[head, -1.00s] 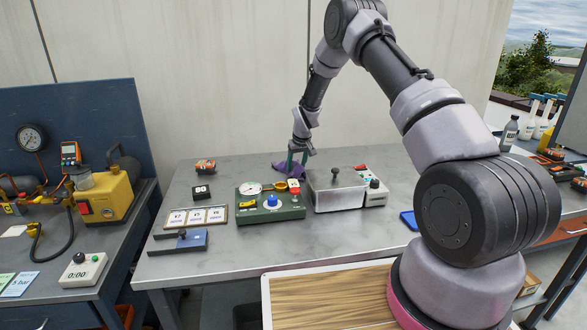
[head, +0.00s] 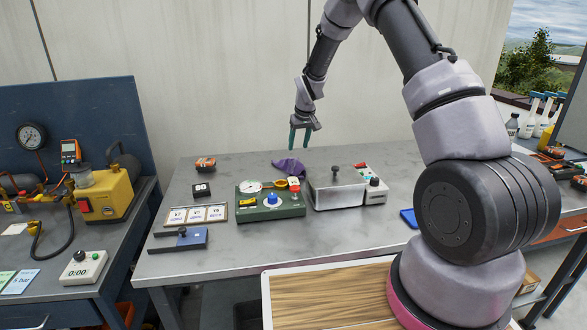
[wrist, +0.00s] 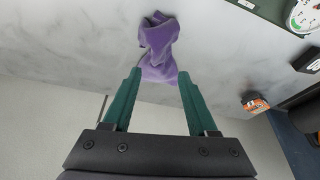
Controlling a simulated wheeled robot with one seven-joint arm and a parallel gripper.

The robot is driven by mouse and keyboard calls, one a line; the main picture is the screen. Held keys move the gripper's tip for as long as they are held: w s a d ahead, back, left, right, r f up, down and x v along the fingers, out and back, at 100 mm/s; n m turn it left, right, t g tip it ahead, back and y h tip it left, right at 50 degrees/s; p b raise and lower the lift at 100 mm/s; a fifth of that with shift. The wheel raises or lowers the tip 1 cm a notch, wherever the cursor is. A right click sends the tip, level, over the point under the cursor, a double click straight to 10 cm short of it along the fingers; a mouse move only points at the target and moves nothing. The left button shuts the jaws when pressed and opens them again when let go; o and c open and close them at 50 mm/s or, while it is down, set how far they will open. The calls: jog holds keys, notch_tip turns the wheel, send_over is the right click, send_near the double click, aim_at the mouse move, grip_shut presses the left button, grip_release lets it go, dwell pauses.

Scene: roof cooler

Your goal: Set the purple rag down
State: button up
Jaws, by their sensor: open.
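The purple rag (head: 288,167) lies crumpled on the grey metal table, behind the green panel with the blue knob. In the wrist view the rag (wrist: 160,45) lies on the table surface beyond my fingertips. My gripper (head: 301,146) is above the rag and apart from it, with its green fingers pointing down. In the wrist view my gripper (wrist: 157,75) has its two fingers spread with nothing held between them.
The green panel (head: 252,213) stands in front of the rag, and a metal box with a black knob (head: 333,190) stands to its right. A small orange-and-black block (head: 205,163) lies to the left. The table between block and rag is clear.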

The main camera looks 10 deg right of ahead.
jog(key=shift+f, duration=0.1)
jog(key=c, duration=0.5)
jog(key=shift+w+d+f, duration=0.1)
jog(key=shift+w+f, duration=0.1)
grip_shut()
jog(key=x, duration=0.2)
jog(key=d+b+x, duration=0.1)
jog(key=x, duration=0.1)
jog(key=shift+a+f, duration=0.1)
jog(key=shift+f, duration=0.05)
jog(key=shift+s, duration=0.1)
jog(key=shift+f+p, duration=0.5)
jog(key=shift+f, duration=2.6)
